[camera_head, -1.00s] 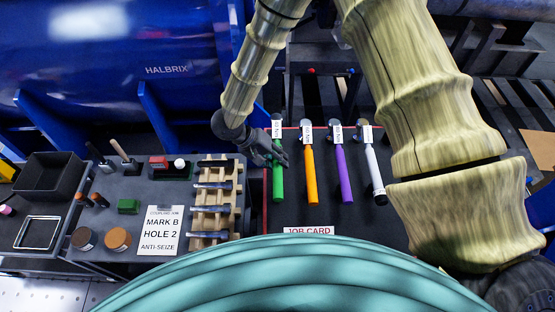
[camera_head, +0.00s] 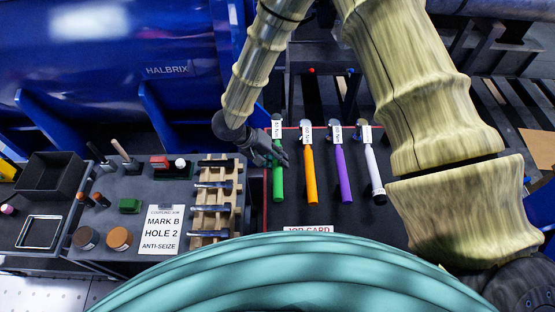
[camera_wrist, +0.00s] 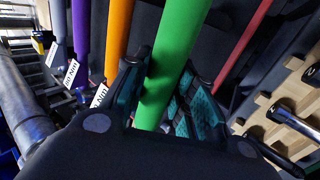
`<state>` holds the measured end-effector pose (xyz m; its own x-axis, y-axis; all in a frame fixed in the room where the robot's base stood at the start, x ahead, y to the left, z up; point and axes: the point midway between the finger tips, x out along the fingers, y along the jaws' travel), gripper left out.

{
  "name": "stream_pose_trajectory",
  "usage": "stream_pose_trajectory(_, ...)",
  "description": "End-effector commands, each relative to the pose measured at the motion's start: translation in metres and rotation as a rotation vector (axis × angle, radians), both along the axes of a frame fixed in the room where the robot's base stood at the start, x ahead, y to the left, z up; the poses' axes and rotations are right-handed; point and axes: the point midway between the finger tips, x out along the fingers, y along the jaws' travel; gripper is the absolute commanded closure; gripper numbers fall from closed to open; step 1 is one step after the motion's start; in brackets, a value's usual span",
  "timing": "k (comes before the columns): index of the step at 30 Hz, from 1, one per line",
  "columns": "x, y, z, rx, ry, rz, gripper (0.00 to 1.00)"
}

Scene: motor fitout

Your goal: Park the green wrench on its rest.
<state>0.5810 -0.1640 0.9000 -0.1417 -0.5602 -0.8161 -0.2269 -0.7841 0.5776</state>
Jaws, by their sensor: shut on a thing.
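The green wrench (camera_head: 278,184) lies with its label toward the back at the left end of a row on the dark panel. In the wrist view its green handle (camera_wrist: 174,58) runs between the fingers. My gripper (camera_head: 280,157) is shut around this handle, and it also shows in the wrist view (camera_wrist: 160,105). A wooden rack (camera_head: 222,221) with slots stands just left of the panel and holds several dark tools. I cannot tell which part is the green wrench's rest.
Orange (camera_head: 311,180), purple (camera_head: 344,180) and white (camera_head: 375,176) wrenches lie to the right of the green one. A red line (camera_head: 265,215) edges the panel. A job card (camera_head: 308,229) lies in front. A black bin (camera_head: 52,176) stands far left.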

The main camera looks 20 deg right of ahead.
Motion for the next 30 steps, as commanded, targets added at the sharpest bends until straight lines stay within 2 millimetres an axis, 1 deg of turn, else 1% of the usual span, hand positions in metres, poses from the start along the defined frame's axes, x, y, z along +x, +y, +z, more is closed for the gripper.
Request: stream_pose_trajectory(30,0.000,0.000,-0.015,0.000,-0.001,-0.002,1.00)
